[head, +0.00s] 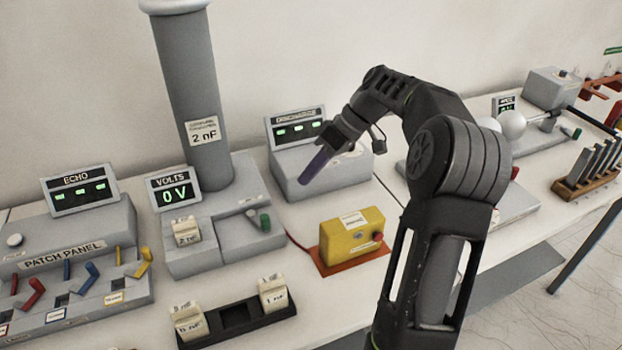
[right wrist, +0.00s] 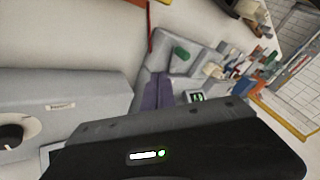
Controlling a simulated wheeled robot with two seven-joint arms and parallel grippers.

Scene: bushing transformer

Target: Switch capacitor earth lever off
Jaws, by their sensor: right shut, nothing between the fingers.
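The green capacitor earth lever (head: 264,222) is on the right side of the grey capacitor base (head: 215,248), beside a slot. It also shows in the right wrist view (right wrist: 181,54), just beyond my fingertips. My right gripper (head: 303,181) has purple fingers pressed together with nothing between them. It hangs above and to the right of the lever, in front of the discharge box, apart from both. In the right wrist view its fingers (right wrist: 158,80) point toward the lever. My left gripper is in neither view.
The discharge box (head: 320,172) stands behind my right gripper. A yellow box (head: 352,238) with a red button sits right of the base. A black rack (head: 235,318) with labelled blocks lies in front. The patch panel (head: 75,265) is at left.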

